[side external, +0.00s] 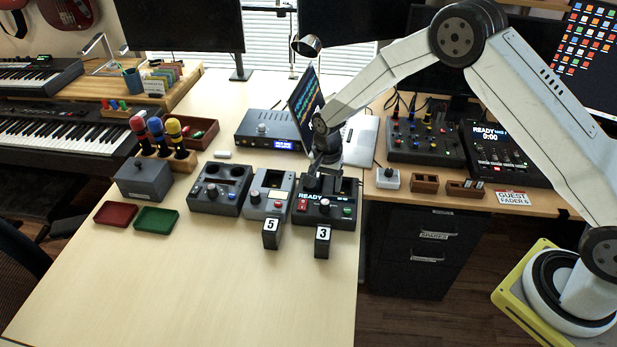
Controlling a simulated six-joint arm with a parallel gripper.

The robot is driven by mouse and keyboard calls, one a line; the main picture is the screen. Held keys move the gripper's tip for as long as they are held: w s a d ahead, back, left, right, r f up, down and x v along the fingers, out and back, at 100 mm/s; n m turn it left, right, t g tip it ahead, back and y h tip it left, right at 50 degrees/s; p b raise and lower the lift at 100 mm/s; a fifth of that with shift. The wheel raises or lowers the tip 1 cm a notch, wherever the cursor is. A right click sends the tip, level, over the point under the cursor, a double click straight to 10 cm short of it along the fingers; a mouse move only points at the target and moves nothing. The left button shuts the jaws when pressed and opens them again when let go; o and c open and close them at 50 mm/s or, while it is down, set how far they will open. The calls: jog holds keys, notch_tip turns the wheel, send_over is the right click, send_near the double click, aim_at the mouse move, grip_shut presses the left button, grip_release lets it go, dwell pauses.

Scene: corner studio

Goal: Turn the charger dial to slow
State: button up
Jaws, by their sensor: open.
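A dark box with a lit READY display (345,223) stands at the table's right edge, with a red and a green button and a black dial (325,206) on its front. Left of it is a light grey box (281,184) with a black knob (255,197). A dark grey box (230,207) with two round wells and a knob stands further left. No charger label or slow mark is readable, so I cannot tell which is the charger. My gripper (316,178) is open, pointing down over the back of the READY box, close to it; contact is unclear.
Blocks tagged 5 (271,235) and 3 (322,242) stand in front of the boxes. A laptop (358,141) and a blue-display unit (252,140) are behind. Red (115,214) and green (156,218) trays lie left. The front table is clear.

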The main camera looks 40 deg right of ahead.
aim_at(325, 202)
jog(key=shift+f, duration=0.1)
jog(key=shift+f, duration=3.8)
grip_shut()
